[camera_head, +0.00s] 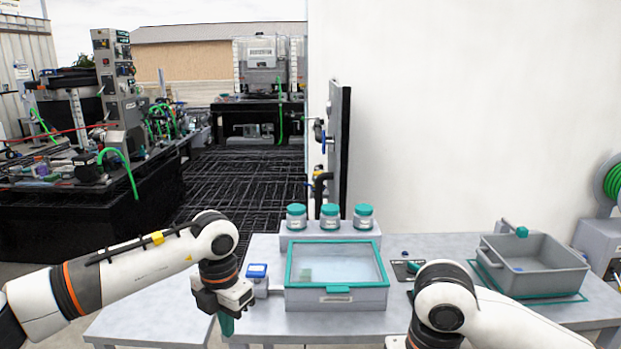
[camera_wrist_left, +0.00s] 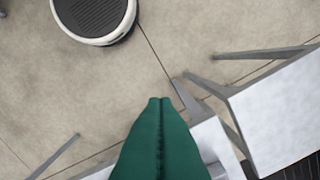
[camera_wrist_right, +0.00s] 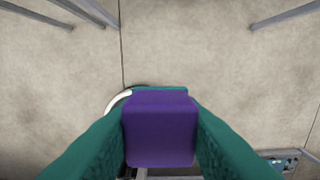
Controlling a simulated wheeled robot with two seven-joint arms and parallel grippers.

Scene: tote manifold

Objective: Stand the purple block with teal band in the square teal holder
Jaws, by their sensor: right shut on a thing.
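The purple block (camera_wrist_right: 160,130) is between the two teal fingers of my right gripper (camera_wrist_right: 158,118) in the right wrist view, with a teal edge showing at its far end. My right gripper is shut on it, above open floor. In the head view this gripper and the block are hidden behind or below my right arm. My left gripper (camera_head: 226,323) hangs at the table's front left, fingers down; in the left wrist view its teal fingers (camera_wrist_left: 160,102) are together and empty. I cannot surely identify the square teal holder; a small dark plate with a teal piece (camera_head: 413,266) lies right of the lidded box.
A grey box with a teal-framed clear lid (camera_head: 337,299) stands mid-table. Behind it, three teal-capped jars stand on a grey stand (camera_head: 330,230). A blue-topped device (camera_head: 257,272) is left of the box. A grey tote (camera_head: 540,282) sits at right. A wall rises behind.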

